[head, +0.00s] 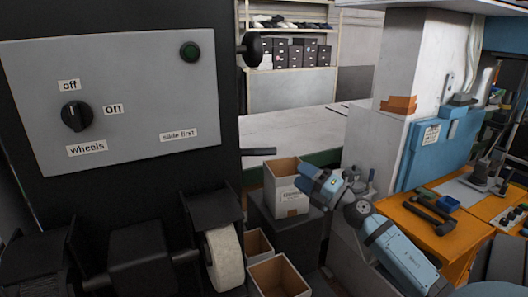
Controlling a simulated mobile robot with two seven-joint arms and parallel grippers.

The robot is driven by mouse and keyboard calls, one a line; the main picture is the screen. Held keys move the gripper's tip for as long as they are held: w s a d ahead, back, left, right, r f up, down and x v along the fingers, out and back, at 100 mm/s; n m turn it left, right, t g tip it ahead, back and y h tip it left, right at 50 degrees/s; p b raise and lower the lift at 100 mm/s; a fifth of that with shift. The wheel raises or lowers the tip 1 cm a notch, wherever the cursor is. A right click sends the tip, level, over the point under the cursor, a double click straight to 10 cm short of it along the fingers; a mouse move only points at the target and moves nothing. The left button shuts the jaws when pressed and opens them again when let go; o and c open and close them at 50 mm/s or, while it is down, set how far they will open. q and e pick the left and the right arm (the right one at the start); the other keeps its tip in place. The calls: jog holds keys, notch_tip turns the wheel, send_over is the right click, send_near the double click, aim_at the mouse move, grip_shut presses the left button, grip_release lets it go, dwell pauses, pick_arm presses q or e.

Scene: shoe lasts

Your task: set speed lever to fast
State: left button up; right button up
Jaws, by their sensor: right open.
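No lever marked with a speed or "fast" can be read. A black ball-ended lever (252,45) sticks out from the right side of the dark machine (120,200), near the top. A short dark bar (258,151) juts out lower on the same side. The grey panel (130,95) carries a black rotary knob (76,116) with "off", "on" and "wheels" labels. My right gripper (304,178) is open, in front of a cardboard box, below and to the right of both levers and touching neither. My left gripper is out of view.
A pale wheel (224,258) is at the machine's base. Open cardboard boxes (280,278) stand beside it. An orange bench (425,228) with tools is at the right. The pale table top (290,128) behind is clear.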

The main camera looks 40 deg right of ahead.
aim_at(264, 151)
jog(key=p+x, duration=0.4)
jog(key=x, duration=0.8)
jog(key=shift+w+a+r, duration=0.1)
jog(key=shift+w, duration=0.25)
jog(key=shift+w+a, duration=0.15)
jog(key=shift+w, duration=0.3)
grip_shut()
